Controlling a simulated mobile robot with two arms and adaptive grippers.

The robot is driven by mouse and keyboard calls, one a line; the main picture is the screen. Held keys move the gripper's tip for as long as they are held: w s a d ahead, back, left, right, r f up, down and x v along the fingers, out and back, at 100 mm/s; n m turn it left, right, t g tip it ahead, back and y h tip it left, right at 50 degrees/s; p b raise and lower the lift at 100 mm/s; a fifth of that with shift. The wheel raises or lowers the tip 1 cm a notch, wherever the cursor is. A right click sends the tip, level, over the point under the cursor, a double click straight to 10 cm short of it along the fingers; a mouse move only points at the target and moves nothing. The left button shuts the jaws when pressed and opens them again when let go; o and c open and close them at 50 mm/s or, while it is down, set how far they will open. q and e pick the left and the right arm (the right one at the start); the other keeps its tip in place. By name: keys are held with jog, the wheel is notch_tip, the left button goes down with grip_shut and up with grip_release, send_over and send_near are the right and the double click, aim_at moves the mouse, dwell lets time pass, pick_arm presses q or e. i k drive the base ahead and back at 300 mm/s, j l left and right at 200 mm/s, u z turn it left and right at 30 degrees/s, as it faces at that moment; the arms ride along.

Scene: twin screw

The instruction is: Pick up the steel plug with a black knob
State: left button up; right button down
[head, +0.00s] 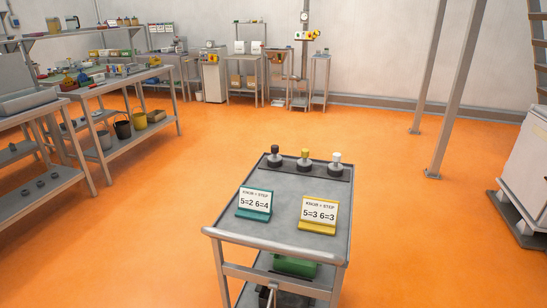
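On the grey trolley (285,234), three plugs with knobs stand in a row on a dark strip at the far end. The plug with a black knob (275,155) is on the left of the row. The plug with a yellow knob (305,159) is in the middle. The plug with a white knob (336,163) is on the right. At this size I cannot tell whether the plugs' bodies are steel. Neither of my grippers shows in the head view.
A teal card stand (254,203) and a yellow card stand (318,215) are on the trolley top. A green object (295,265) sits on its lower shelf. Workbenches (120,85) line the left, a white cabinet (525,175) the right. Orange floor around the trolley is clear.

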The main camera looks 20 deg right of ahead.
aim_at(275, 157)
jog(key=z, duration=0.95)
jog(key=i+j+z, duration=0.2)
jog(key=j+z, duration=0.2)
jog(key=i+j+z, duration=0.15)
jog(key=j+z, duration=0.3)
jog(key=j, duration=0.15)
jog(key=j+z, duration=0.4)
jog(key=j, duration=0.15)
jog(key=j+z, duration=0.4)
jog(key=j, duration=0.15)
